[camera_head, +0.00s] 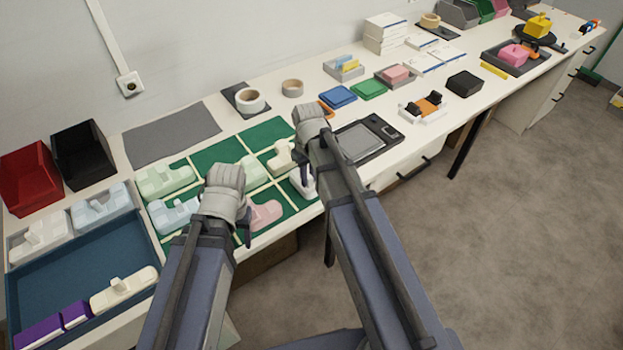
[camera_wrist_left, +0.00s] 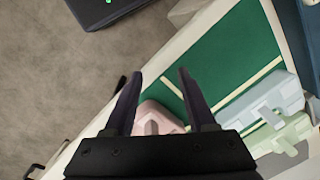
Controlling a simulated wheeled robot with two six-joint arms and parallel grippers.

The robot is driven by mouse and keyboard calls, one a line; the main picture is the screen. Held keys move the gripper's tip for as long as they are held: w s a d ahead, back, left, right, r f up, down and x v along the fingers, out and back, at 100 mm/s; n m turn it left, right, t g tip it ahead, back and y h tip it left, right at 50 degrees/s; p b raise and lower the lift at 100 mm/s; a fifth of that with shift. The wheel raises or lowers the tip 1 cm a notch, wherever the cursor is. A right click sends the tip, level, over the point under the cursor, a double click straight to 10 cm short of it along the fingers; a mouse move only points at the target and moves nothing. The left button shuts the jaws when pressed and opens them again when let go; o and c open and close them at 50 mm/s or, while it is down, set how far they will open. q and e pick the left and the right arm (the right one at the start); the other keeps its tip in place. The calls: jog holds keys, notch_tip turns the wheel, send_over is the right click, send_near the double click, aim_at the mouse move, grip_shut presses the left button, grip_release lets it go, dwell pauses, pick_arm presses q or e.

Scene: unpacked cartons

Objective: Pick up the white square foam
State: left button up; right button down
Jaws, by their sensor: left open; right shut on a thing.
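A white foam piece (camera_head: 302,186) shows at the right end of the green divided mat (camera_head: 270,132), partly covered by my right arm. My right gripper (camera_head: 311,172) is over it and shut on it; its fingers are mostly hidden. My left gripper (camera_head: 245,226) is open and empty above the front of the mat, by a pink foam piece (camera_head: 264,212). In the left wrist view the open fingers of my left gripper (camera_wrist_left: 160,82) stand apart, with the pink piece (camera_wrist_left: 156,117) behind them.
Light green (camera_head: 165,181), light blue (camera_head: 176,214) and cream (camera_head: 281,157) foam pieces lie on the mat. A blue tray (camera_head: 75,262) stands at the left, holding a cream piece and purple blocks. A black scale (camera_head: 367,138) is just right of my right gripper.

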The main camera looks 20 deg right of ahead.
pick_arm(q)
jog(key=shift+r, duration=0.1)
pick_arm(e)
jog(key=shift+r, duration=0.1)
dwell(0.3)
pick_arm(q)
notch_tip(320, 180, up, 10)
jog(key=p, duration=1)
pick_arm(e)
notch_tip(320, 180, up, 10)
jog(key=shift+f, duration=0.1)
